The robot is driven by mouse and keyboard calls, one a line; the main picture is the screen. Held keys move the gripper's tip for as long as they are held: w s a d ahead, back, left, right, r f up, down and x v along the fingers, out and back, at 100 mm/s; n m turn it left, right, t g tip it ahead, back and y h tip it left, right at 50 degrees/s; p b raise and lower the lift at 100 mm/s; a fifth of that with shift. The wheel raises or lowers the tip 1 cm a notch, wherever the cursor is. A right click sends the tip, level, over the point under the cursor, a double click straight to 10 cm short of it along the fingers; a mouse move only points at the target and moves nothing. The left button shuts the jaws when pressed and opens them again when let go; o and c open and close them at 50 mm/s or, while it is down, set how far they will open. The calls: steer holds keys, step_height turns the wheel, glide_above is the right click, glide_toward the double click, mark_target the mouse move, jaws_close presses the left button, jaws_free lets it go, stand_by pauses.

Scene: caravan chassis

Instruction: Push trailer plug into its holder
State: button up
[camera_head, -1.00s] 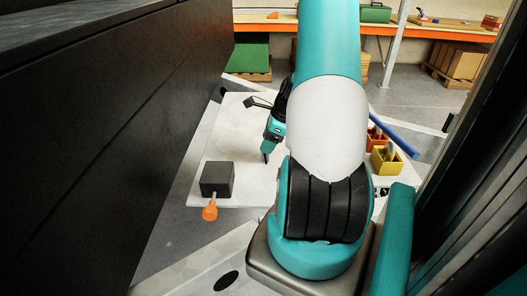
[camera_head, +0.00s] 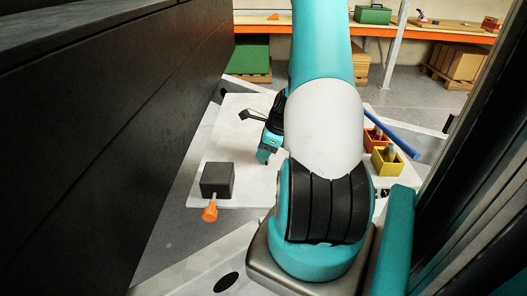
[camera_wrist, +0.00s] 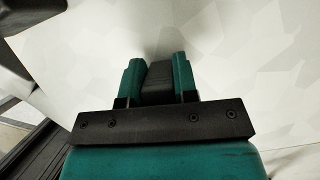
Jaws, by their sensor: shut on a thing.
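My gripper (camera_wrist: 158,80) is shut on a dark grey block-like piece, which I take to be the trailer plug (camera_wrist: 158,78). The piece sits between the two teal fingers in the wrist view; its far end is hard to make out. In the head view my gripper (camera_head: 263,156) is low over the white panel, right of a dark grey box (camera_head: 217,180) with an orange-ended rod at its front. That box may be the holder, but no opening shows. My gripper is apart from the box.
The white panel (camera_head: 240,120) is mostly clear around my gripper. A tall dark wall (camera_head: 100,130) bounds the left side.

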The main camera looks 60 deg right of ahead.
steer(key=shift+r+p, duration=2.55)
steer(key=shift+r, duration=0.05)
steer(key=shift+f, duration=0.1)
